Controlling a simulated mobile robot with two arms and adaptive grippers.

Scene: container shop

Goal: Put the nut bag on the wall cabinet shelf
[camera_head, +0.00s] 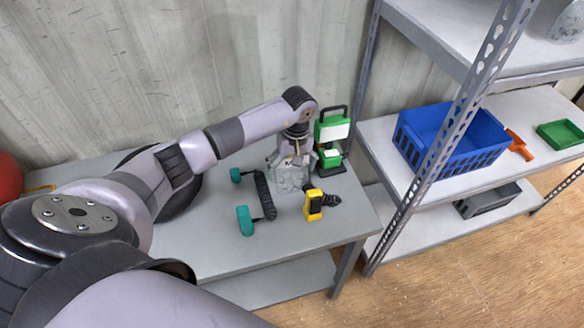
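A grey, lumpy bag that looks like the nut bag (288,178) is on the grey table, near its right end. My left arm reaches in from the left, and my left gripper (296,158) points down at the top of the bag. The fingertips are small and blend with the bag, so I cannot tell whether they are closed on it. A grey metal shelf unit (408,205) stands to the right of the table. I cannot tell whether it is the wall cabinet shelf. My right gripper is not in view.
Close around the bag on the table (215,255) are a green work light (332,132), a yellow-black drill (314,205) and a teal-ended black tool (264,195). The shelf unit holds a blue crate (462,158), an orange tool (519,145) and a green tray (560,134). Its perforated post stands in front.

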